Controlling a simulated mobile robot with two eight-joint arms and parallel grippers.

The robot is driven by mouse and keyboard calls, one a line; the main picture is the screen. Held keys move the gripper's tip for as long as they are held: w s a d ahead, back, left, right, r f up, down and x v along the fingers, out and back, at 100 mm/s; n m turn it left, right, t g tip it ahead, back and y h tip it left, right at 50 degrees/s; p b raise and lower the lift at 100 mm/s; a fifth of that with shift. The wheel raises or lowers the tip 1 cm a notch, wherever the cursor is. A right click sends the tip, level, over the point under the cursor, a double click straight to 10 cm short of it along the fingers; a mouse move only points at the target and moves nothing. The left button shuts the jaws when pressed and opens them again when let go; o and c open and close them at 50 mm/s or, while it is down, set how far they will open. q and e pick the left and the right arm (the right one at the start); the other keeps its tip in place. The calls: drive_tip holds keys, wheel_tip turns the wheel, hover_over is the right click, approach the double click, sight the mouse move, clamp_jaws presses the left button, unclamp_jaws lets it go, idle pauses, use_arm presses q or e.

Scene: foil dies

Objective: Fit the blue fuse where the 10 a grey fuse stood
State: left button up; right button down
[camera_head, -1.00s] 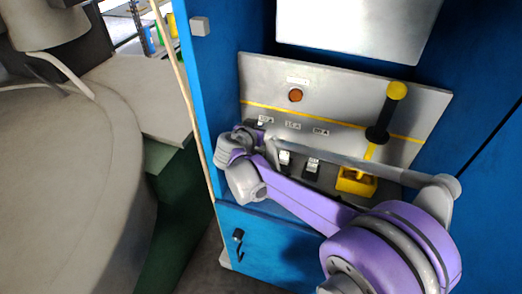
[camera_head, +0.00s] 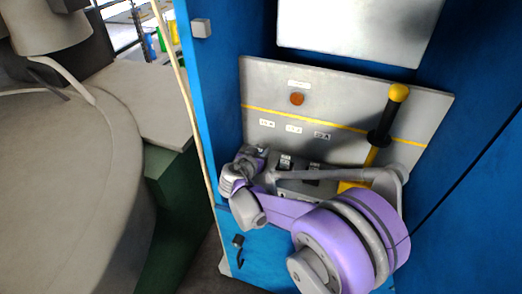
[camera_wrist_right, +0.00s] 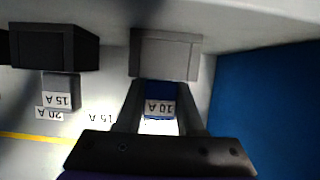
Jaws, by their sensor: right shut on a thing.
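In the right wrist view, a blue fuse (camera_wrist_right: 160,87) with a white "10 A" label sits between the two fingers of my right gripper (camera_wrist_right: 161,90), which is shut on it. The fuse's far end meets a grey fuse holder (camera_wrist_right: 165,55); I cannot tell how deep it sits. In the head view my right gripper (camera_head: 256,152) is at the left end of the row of holders, below the leftmost label, and its fuse cannot be made out. My left gripper is not in view.
A dark holder (camera_wrist_right: 52,47) with a grey 15 A fuse (camera_wrist_right: 61,84) stands beside it. The head view shows further holders (camera_head: 285,162), a black and yellow lever (camera_head: 383,120), an orange lamp (camera_head: 297,99) and blue cabinet walls (camera_head: 207,110). My arm partly covers a yellow box (camera_head: 346,186).

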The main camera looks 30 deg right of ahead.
drive_tip(key=c, duration=0.5)
unclamp_jaws()
drive_tip(key=shift+r, duration=0.15)
drive_tip(key=v, duration=1.2)
